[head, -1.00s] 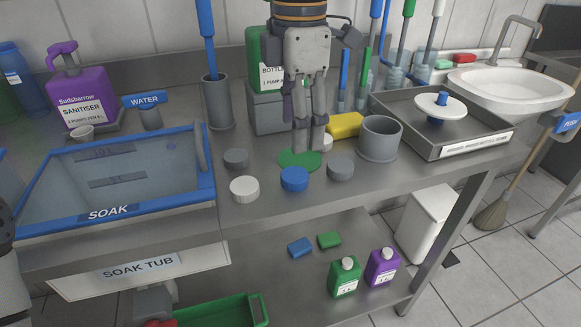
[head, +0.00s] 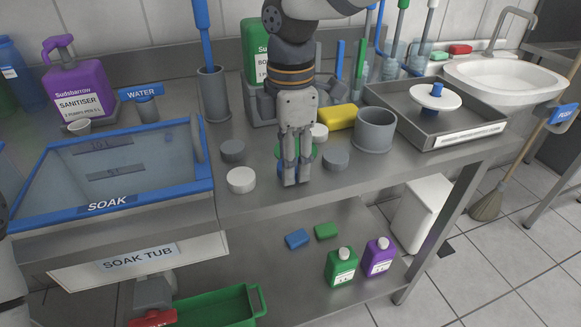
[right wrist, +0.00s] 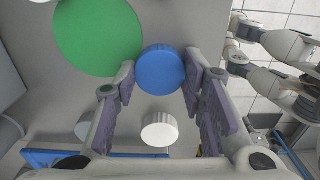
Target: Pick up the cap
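Several round caps stand on the steel counter. The blue cap (right wrist: 160,70) sits between the fingertips of my right gripper (right wrist: 158,62) in the right wrist view. The fingers are open, one on each side of the cap, with narrow gaps. In the head view, my right gripper (head: 290,184) points down and mostly hides this cap. A white cap (head: 241,180) and a grey cap (head: 233,151) stand left of it, and another grey cap (head: 336,158) right. My left arm is at the left edge of the head view; its gripper state is unclear.
A flat green disc (right wrist: 97,36) lies beside the blue cap. Behind are another white cap (head: 319,132), a yellow sponge (head: 338,117) and a grey cup (head: 375,131). The soak tub (head: 110,205) is at left, a metal tray (head: 470,138) at right.

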